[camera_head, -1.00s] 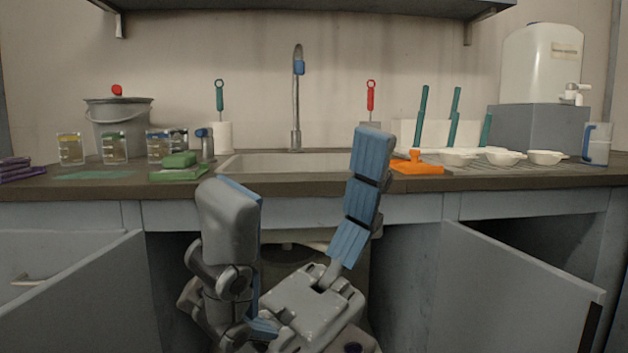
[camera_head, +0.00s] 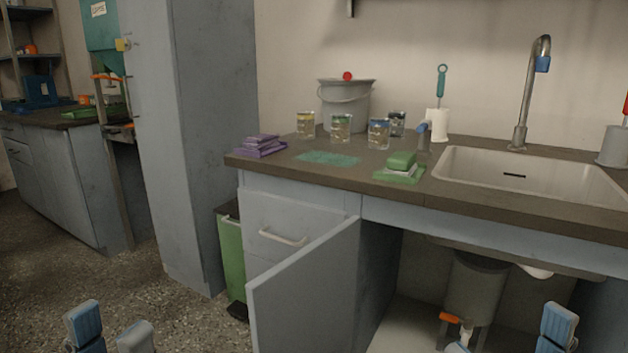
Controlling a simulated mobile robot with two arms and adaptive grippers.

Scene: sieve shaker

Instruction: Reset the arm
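My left gripper (camera_head: 110,332) is at the bottom left edge, over the speckled floor. Its blue-padded finger and grey finger stand apart, with nothing seen between them. My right gripper (camera_head: 506,338) is at the bottom right, in front of the open space under the sink. Its blue-padded finger stands well apart from a pale fingertip just above the lower edge, and nothing shows between them. Both grippers are mostly cut off by the frame, and the arms are hidden.
An open cabinet door (camera_head: 305,290) juts out between the grippers. The counter (camera_head: 300,168) carries beakers, a bucket (camera_head: 345,105), a green sponge (camera_head: 401,161) and purple cloths (camera_head: 260,146). The sink (camera_head: 530,178) is at right. Floor (camera_head: 60,265) is free at left.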

